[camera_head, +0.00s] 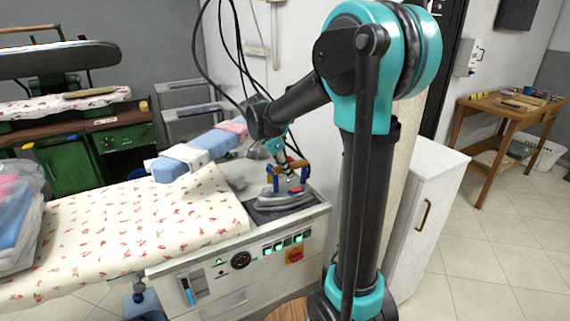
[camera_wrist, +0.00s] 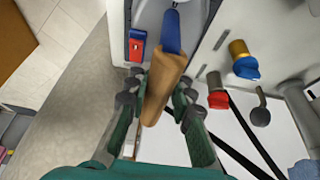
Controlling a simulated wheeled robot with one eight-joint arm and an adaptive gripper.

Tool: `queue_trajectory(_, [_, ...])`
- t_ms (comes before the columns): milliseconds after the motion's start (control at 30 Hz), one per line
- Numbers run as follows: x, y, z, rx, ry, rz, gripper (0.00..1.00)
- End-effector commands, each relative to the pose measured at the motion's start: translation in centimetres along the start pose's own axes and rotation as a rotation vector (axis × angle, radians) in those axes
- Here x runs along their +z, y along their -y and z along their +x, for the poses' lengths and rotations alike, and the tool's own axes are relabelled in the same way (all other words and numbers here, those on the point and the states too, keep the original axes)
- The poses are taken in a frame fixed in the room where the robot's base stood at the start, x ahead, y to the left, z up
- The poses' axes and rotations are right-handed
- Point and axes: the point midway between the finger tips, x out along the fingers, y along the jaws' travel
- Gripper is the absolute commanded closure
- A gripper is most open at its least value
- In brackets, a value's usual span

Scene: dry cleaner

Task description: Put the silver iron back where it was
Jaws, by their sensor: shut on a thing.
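The silver iron (camera_head: 283,196) has a pale metal body, blue posts, a red part on top and a brown handle. It is at the dark rest pad (camera_head: 262,214) on the right end of the ironing table; I cannot tell whether it touches the pad. My gripper (camera_head: 287,166) reaches down onto the iron from above. In the wrist view my gripper (camera_wrist: 158,90) has a finger on each side of the brown handle (camera_wrist: 162,88) and is shut on it. A blue post (camera_wrist: 172,32) of the iron shows beyond the handle. Most of the iron's underside is hidden.
The ironing table has a floral cover (camera_head: 130,235) and a front control panel with a red switch (camera_head: 295,255). Folded blue clothing (camera_head: 190,155) lies behind. A bagged garment stack (camera_head: 18,225) is at left. A white cabinet (camera_head: 425,210) stands right of the table.

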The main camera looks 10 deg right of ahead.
Motion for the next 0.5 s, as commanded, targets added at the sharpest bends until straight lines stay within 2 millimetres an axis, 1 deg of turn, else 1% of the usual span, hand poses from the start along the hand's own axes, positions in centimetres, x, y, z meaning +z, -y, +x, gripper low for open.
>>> queue_trajectory(467, [0.13,0.03,0.43,0.000,-0.002,0.000,1.00])
queue_trajectory(500, [0.23,0.07,0.54,0.000,0.000,0.000,0.76])
